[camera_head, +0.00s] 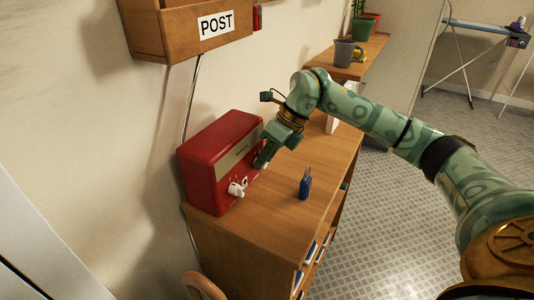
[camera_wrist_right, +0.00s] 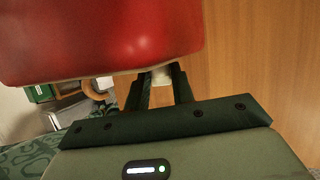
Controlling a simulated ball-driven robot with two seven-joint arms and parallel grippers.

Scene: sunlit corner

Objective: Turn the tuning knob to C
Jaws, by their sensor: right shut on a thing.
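A red radio (camera_head: 205,160) stands on the wooden cabinet top against the wall. A white knob (camera_head: 236,189) shows on the lower left of its front, beside small pale markings. My right gripper (camera_head: 262,163) reaches the right end of the radio's front. In the right wrist view its two dark fingers (camera_wrist_right: 160,82) are shut on a pale knob (camera_wrist_right: 162,74) below the red casing (camera_wrist_right: 110,35). That knob is mostly hidden by the fingers, and I cannot read its setting or any letter. My left gripper is not in view.
A small blue object with prongs (camera_head: 305,186) stands on the cabinet top (camera_head: 270,215), right of the radio. A wooden POST box (camera_head: 185,28) hangs above. A grey mug (camera_head: 344,53) and plant pots stand on a shelf behind.

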